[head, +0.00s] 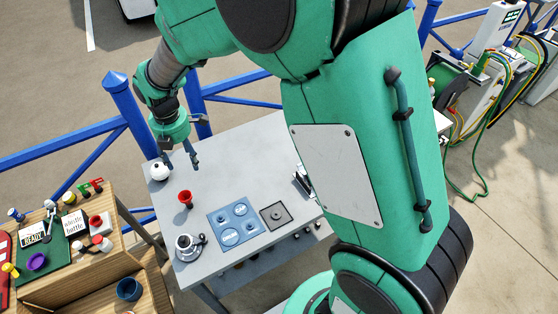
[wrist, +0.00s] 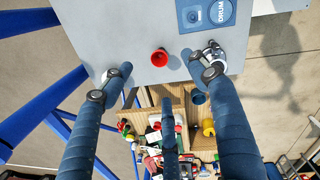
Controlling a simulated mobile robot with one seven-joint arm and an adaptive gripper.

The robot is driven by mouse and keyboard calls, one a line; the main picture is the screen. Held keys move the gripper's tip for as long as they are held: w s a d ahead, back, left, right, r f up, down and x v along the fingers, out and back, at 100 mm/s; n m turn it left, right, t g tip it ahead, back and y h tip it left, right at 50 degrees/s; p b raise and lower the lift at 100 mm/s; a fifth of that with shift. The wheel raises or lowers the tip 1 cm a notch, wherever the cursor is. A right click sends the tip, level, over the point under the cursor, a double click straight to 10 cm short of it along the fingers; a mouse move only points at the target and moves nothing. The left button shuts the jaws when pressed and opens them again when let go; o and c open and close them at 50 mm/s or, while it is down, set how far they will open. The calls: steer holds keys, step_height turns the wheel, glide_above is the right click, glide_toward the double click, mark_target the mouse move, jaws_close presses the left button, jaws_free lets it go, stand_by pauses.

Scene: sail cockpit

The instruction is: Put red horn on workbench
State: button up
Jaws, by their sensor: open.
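The red horn (head: 186,198) stands on the grey tabletop (head: 240,160), flared end up, near the table's left side. It also shows in the wrist view (wrist: 160,57), just beyond the fingertips and between the two outer fingers. My gripper (head: 180,163) is open and empty above the left part of the table, up and left of the horn in the head view. Its dark blue fingers spread wide in the wrist view (wrist: 163,82). Nothing touches the horn. I cannot tell whether the grey table or the wooden bench (head: 75,275) is the workbench.
A white round pot (head: 158,171), a cup on a saucer (head: 187,245), a blue panel (head: 235,223) and a dark square plate (head: 276,215) are around the horn. The wooden bench at left is cluttered. Blue railings (head: 125,115) run behind. The table's far middle is clear.

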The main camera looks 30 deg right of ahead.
steer(key=s+d+r+m+t, duration=0.1)
steer(key=s+d+r+m, duration=0.45)
steer(key=s+r, duration=0.2)
steer(key=s+d+r+m+t, duration=0.1)
steer(key=s+d+r+m, duration=0.45)
steer(key=r, duration=0.25)
steer(key=s+d+r+m+t, duration=0.1)
steer(key=s+d+r+m, duration=0.1)
steer(key=s+m, duration=0.4)
steer(key=s+d+r+m+t, duration=0.1)
steer(key=s+d+r+m, duration=0.1)
steer(key=s+m, duration=0.5)
steer(key=s+d, duration=0.1)
steer(key=s, duration=0.4)
steer(key=shift+d+r+t, duration=0.25)
steer(key=shift+r+t, duration=0.05)
step_height(320, 180, down, 5)
steer(key=b, duration=0.5)
